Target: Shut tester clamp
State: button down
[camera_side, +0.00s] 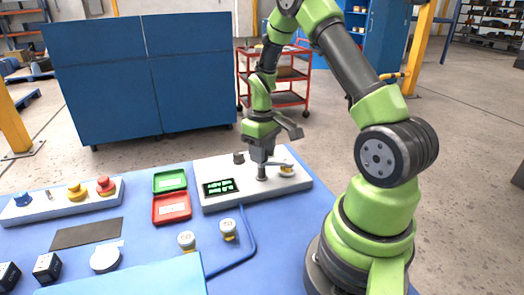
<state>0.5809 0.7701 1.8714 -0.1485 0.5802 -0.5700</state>
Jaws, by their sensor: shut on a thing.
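The tester (220,201) is a white box with a lit green display (220,187), near the back edge of the blue table. A grey clamp lever (277,164) lies low and nearly level over its right part, reaching toward a brass-coloured valve (286,171) seated at the right end. My gripper (261,170) points down over the middle of the tester, shut at the left end of the clamp lever. The fingertips are small here, and their exact grip on the lever is partly hidden.
A green tray (170,181) and a red tray (171,208) stand left of the tester. Two valves (187,241) (228,229) stand in front, near a blue cable (249,240). A button panel (62,203) and dark cubes (46,266) are at left.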

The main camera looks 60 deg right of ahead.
jog(key=shift+w+n, duration=0.1)
jog(key=shift+n, duration=1.8)
jog(key=c, duration=0.7)
grip_release()
jog(key=shift+c, duration=0.2)
jog(key=shift+r, duration=0.1)
notch_tip(320, 180, up, 9)
jog(key=shift+r, duration=0.4)
